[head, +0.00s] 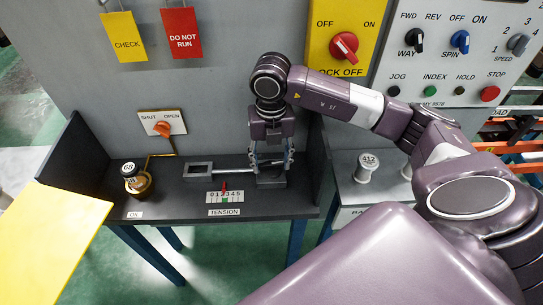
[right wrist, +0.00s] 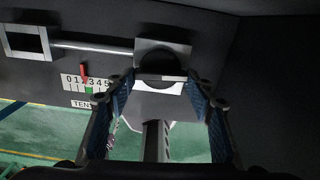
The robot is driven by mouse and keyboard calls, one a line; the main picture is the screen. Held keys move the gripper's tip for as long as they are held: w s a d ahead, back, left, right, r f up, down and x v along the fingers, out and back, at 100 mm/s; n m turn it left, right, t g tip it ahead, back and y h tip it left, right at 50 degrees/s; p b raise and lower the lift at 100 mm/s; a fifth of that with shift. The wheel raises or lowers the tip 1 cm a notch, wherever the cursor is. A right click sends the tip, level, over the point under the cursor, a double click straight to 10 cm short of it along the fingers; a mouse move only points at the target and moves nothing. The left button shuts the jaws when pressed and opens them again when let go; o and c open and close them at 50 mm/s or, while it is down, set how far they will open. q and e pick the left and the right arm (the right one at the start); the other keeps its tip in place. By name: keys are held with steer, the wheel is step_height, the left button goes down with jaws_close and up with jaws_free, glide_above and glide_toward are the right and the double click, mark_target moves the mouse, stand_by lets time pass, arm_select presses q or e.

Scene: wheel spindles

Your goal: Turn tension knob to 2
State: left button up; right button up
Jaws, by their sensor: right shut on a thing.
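The tension scale (head: 211,198), numbered 0 to 5, is on the front of the dark bench; it also shows in the right wrist view (right wrist: 70,87). Its red pointer (right wrist: 83,70) stands at about the 2, near the green mark (right wrist: 88,90). A metal rod (right wrist: 95,47) runs from a square block (head: 197,171) on the left to a block (right wrist: 180,50) on the right. My right gripper (head: 271,170) points down at that right end and is shut on the dark round tension knob (right wrist: 158,64), which the fingers partly hide. My left gripper is out of view.
An oil jar (head: 137,182) stands at the bench's left, below an orange shut/open valve handle (head: 162,128). A dark side wall (head: 315,150) rises close to the right of my gripper. Beyond it a white spool (head: 366,168) stands on another table. Control panels are above.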

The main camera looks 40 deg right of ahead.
mark_target(271, 171)
steer(key=shift+a+f+m, duration=0.1)
steer(key=shift+m, duration=0.8)
steer(key=shift+s, duration=0.1)
steer(key=o, duration=1.2)
steer(key=shift+c, duration=0.2)
step_height(271, 171, up, 8)
steer(key=shift+f, duration=0.2)
steer(key=shift+f, duration=0.1)
